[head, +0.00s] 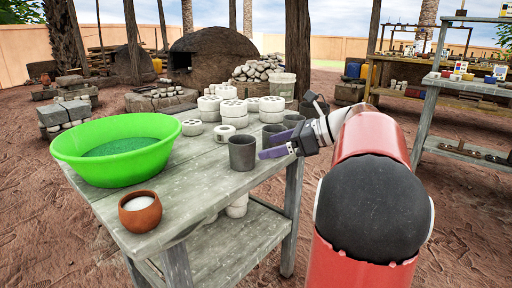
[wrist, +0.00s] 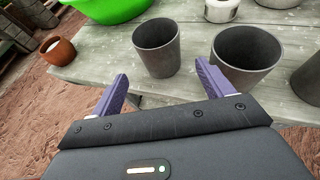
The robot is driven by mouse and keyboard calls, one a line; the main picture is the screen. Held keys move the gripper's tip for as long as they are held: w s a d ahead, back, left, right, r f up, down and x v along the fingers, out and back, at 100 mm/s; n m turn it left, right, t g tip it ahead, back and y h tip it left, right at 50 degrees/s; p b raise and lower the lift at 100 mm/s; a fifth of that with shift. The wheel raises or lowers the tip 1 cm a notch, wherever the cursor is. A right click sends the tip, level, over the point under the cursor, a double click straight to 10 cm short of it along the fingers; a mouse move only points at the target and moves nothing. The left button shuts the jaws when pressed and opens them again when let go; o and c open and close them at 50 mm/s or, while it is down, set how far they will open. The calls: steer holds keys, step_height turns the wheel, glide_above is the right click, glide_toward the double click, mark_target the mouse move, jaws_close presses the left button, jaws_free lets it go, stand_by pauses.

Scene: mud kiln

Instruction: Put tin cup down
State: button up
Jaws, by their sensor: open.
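A grey tin cup (head: 242,153) stands upright on the grey wooden table (head: 160,213), near its right edge. In the wrist view this cup (wrist: 157,50) stands just beyond and between my fingertips, apart from them. Two more grey cups stand close behind it; one (head: 270,140) shows beside my right finger in the wrist view (wrist: 247,58). A further dark cup (wrist: 309,90) is cut off at the right edge there. My gripper (wrist: 160,82) is open and empty, with purple fingers; in the head view (head: 266,153) it reaches in from the table's right side.
A green basin (head: 85,165) and a clay pot (head: 140,212) with white contents stand on the table's left part. White perforated blocks (head: 233,112) stack behind the cups. The table's front right is clear. Shelves (head: 430,115) stand at right.

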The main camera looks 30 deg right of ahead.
steer(key=v, duration=0.2)
steer(key=shift+s+d+r, duration=0.15)
steer(key=shift+s+d, duration=0.1)
steer(key=shift+d, duration=0.05)
stand_by(0.4)
